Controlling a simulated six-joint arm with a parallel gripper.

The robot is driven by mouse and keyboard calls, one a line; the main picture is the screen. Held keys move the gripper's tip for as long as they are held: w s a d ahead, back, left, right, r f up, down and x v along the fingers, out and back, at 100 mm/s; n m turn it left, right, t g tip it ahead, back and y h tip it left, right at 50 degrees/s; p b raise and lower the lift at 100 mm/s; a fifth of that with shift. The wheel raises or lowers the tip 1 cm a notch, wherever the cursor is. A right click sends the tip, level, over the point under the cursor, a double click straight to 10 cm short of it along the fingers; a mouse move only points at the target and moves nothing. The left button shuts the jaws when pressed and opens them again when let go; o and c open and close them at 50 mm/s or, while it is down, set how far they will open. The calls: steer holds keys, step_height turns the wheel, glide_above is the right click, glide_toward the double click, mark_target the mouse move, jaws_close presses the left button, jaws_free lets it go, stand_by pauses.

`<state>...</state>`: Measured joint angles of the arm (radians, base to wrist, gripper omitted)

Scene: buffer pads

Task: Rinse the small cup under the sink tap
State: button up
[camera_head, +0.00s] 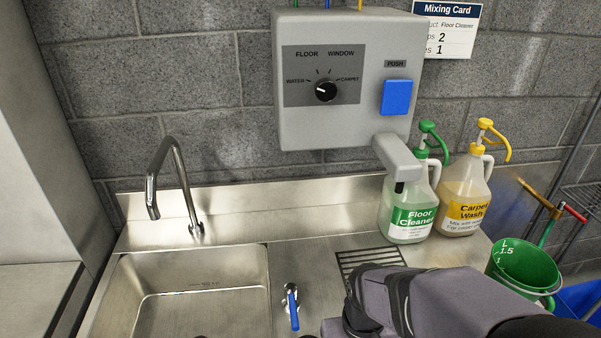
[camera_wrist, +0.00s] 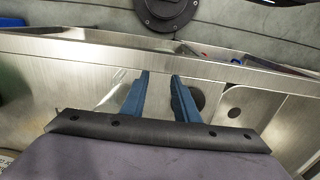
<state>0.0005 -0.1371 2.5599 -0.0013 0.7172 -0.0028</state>
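The tap (camera_head: 166,180) is a bent chrome spout at the back of the steel sink (camera_head: 200,285), which lies at the left of the head view. A blue-handled lever (camera_head: 293,308) stands on the counter just right of the basin. I cannot make out a small cup in either view. My gripper (camera_wrist: 159,75) shows in the wrist view with its two blue fingers apart and nothing seen between them. A pale, clear-looking patch lies left of the fingers; I cannot tell what it is. In the head view my arm hides the lower right of the counter, and the fingers are out of sight.
A grey dispenser (camera_head: 345,110) with a dial and blue button hangs on the wall, its nozzle above a drain grate (camera_head: 365,259). A Floor Cleaner bottle (camera_head: 410,213), a Carpet Wash bottle (camera_head: 465,195) and a green bucket (camera_head: 530,266) stand at the right.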

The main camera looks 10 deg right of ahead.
steer(key=shift+o, duration=0.5)
steer(key=shift+f, duration=0.1)
steer(key=shift+s+a+r+p, duration=0.15)
steer(key=shift+s+r+p, duration=0.05)
steer(key=shift+r+p, duration=0.55)
steer(key=a+r+g+p, duration=0.1)
steer(key=p, duration=0.3)
step_height(320, 180, up, 5)
steer(key=t+y+p, duration=0.1)
steer(key=y+p, duration=0.1)
glide_above(295, 314)
steer(key=d, duration=0.2)
steer(key=shift+a+f+p, duration=0.1)
steer(key=shift+a+f, duration=0.2)
steer(key=shift+f, duration=0.8)
steer(key=shift+a+f+p, duration=0.15)
steer(key=shift+a+f, duration=0.1)
steer(key=shift+f, duration=0.8)
steer(key=shift+a+f+p, duration=0.1)
steer(key=shift+a+f, duration=0.2)
steer(key=shift+f, duration=0.8)
steer(key=shift+s, duration=0.1)
jaws_close()
